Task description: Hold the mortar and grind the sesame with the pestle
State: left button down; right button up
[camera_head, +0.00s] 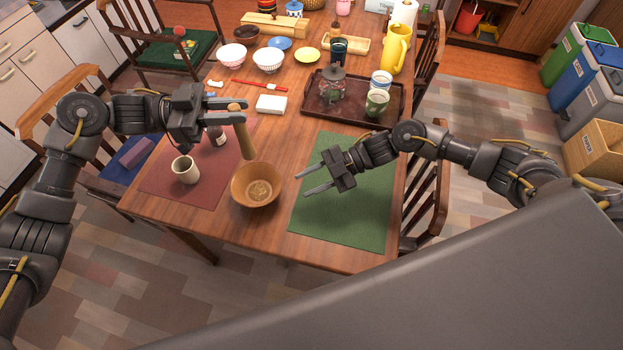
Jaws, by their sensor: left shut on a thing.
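The mortar (240,196), a brown wooden-looking bowl, stands upright near the front edge of the table, between two placemats. A pale patch shows at its bottom, perhaps the sesame, but I cannot make out grains. My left gripper (240,111) is shut on the top of the wooden pestle (245,142). The pestle hangs nearly upright, with its lower end just behind and above the mortar's far rim; I cannot tell whether they touch. My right gripper (301,184) is open and empty over the green placemat, to the right of the mortar and apart from it.
Behind are a dark tray (335,116) with cups and a glass pot, a white box (271,105) and several bowls. The green placemat (345,225) holds no dishes.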

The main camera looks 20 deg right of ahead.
aim_at(273, 200)
jog(key=x, duration=1.1)
jog(key=shift+w+a+f, duration=0.1)
jog(key=shift+a, duration=0.1)
grip_shut()
